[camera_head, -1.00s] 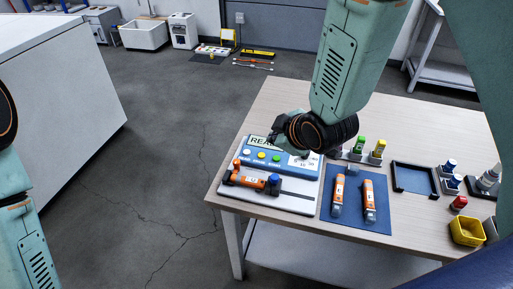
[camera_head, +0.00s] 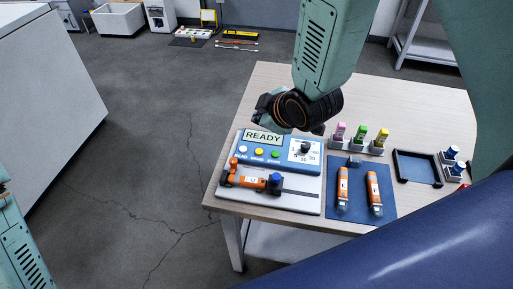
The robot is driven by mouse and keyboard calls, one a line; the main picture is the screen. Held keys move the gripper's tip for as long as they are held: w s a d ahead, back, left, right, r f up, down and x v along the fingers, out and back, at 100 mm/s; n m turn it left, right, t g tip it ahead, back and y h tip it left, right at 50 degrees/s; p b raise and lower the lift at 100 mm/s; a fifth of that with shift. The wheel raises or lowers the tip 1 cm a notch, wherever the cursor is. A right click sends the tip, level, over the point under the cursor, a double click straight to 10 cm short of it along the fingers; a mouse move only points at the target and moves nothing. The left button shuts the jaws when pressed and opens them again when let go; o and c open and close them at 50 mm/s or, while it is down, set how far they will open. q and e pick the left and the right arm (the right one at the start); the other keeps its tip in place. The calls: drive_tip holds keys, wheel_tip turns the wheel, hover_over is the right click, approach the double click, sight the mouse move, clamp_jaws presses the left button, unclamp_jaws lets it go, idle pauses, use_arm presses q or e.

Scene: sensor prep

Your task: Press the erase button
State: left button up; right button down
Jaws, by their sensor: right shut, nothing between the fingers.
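A blue control panel (camera_head: 225,152) stands on a pale base at the table's left front corner. Its display (camera_head: 264,137) reads READY. Below it are a white button (camera_head: 242,149), a yellow button (camera_head: 259,152) and a green button (camera_head: 276,155); their labels are too small to read surely, so I cannot tell which is erase. My right gripper (camera_head: 264,107) is shut and empty, in front of the display's upper edge in the picture, clear of the buttons. Part of my left arm shows at the lower left; its gripper is out of view.
An orange sensor (camera_head: 249,181) with a blue knob lies in the base in front of the panel. A dial (camera_head: 304,148) is on its right. A blue mat (camera_head: 357,205) holds two orange sensors. Pink, green and yellow bottles (camera_head: 361,134) and a black tray (camera_head: 418,168) stand right.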

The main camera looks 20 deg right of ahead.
drive_tip(key=b, duration=0.4)
hover_over(260, 153)
wheel_tip(260, 153, down, 4)
drive_tip(key=shift+f, duration=0.15)
wheel_tip(260, 153, down, 4)
drive_tip(key=b, duration=0.3)
drive_tip(key=shift+d, duration=0.1)
drive_tip(key=shift+f+b, duration=0.3)
drive_tip(key=shift+b, duration=0.1)
drive_tip(key=shift+f, duration=0.15)
idle(0.7)
drive_tip(key=shift+f, duration=0.25)
